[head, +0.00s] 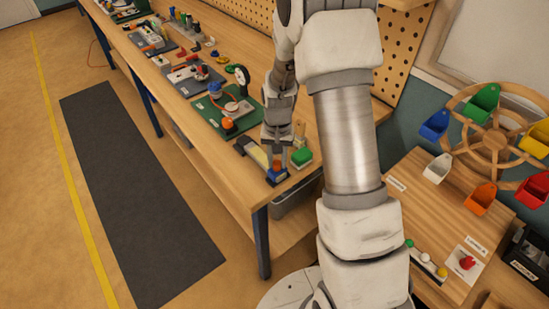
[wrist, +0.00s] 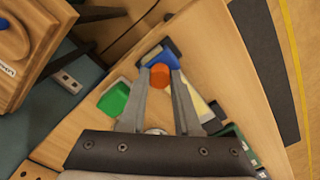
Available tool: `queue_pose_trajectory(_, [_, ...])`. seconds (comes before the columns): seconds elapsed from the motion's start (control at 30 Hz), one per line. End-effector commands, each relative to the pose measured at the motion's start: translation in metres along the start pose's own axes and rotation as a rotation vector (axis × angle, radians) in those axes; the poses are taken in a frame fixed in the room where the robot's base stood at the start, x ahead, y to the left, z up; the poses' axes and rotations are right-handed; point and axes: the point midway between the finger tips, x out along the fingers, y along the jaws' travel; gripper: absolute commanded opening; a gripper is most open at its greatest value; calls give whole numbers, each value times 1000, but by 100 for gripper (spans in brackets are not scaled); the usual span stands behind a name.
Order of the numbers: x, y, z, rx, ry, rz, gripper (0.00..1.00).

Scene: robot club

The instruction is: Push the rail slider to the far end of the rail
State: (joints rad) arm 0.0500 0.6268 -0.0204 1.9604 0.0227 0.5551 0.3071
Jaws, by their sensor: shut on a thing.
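The rail (head: 258,156) is a dark base with a pale strip, lying near the workbench's front corner. It also shows in the wrist view (wrist: 196,100). The slider is a blue block (head: 277,175) with an orange knob (wrist: 160,75), and it sits at the rail end nearest the bench corner. My gripper (head: 277,160) points down over it. In the wrist view, the fingertips (wrist: 161,78) are on both sides of the orange knob, shut on it. The fingers hide part of the rail and slider.
A green block (head: 302,156) stands close beside the rail. A green board (head: 226,114) with an orange knob and a dial lies past the rail's other end. More devices line the workbench (head: 200,105). A wooden side table with a wheel of coloured bins (head: 490,140) stands right.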

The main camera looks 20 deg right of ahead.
Motion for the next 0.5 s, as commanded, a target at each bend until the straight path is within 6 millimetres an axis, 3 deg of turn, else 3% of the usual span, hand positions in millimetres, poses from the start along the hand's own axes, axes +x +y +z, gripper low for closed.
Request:
queue_pose_trajectory(0.43, [0, 1, 1, -1, 0, 0, 0])
queue_pose_trajectory(0.47, [0, 1, 1, -1, 0, 0, 35])
queue_pose_trajectory(0.5, [0, 1, 1, -1, 0, 0, 42])
